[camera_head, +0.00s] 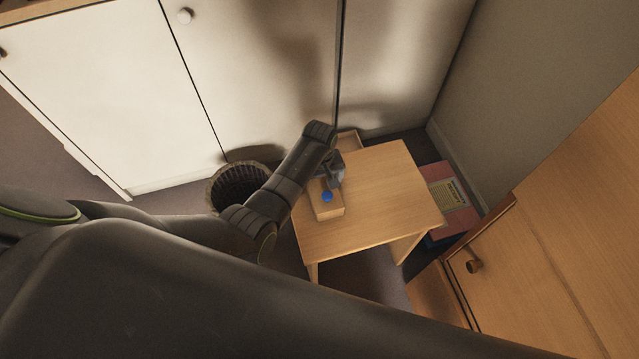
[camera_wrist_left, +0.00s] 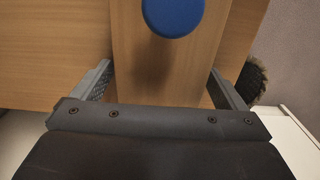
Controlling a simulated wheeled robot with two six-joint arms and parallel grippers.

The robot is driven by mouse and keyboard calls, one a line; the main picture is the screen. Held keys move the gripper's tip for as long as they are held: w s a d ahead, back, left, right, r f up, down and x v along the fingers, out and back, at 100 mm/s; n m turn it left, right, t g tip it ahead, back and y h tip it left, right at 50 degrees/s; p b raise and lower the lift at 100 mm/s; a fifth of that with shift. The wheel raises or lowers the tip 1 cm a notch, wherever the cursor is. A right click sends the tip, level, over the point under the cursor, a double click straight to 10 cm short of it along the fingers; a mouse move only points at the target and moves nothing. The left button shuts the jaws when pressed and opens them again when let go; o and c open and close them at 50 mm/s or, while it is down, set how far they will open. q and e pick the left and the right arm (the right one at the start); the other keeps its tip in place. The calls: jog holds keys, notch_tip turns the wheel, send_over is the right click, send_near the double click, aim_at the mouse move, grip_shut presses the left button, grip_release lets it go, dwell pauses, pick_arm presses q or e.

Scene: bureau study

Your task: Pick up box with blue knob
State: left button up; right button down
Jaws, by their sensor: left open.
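A small wooden box (camera_head: 326,211) with a round blue knob (camera_head: 327,196) on top sits on a small wooden table (camera_head: 380,205). My left arm reaches over the table's left side, and my left gripper (camera_head: 332,178) is just above the box, partly hiding its far part. In the left wrist view, the blue knob (camera_wrist_left: 173,14) shows at the top edge, cut off by the frame. The box top (camera_wrist_left: 165,70) lies between the two spread fingers of my left gripper (camera_wrist_left: 163,88). Whether the fingers touch the box cannot be told. My right gripper is not in view.
A dark round basket (camera_head: 238,186) stands left of the table, close under my left arm. White cabinets (camera_head: 260,70) line the back. Red and yellow books (camera_head: 447,190) lie right of the table. A wooden cabinet door (camera_head: 540,240) is at the right.

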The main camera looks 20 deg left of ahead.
pick_arm(q)
jog(key=c, duration=1.3)
jog(key=shift+r, duration=0.2)
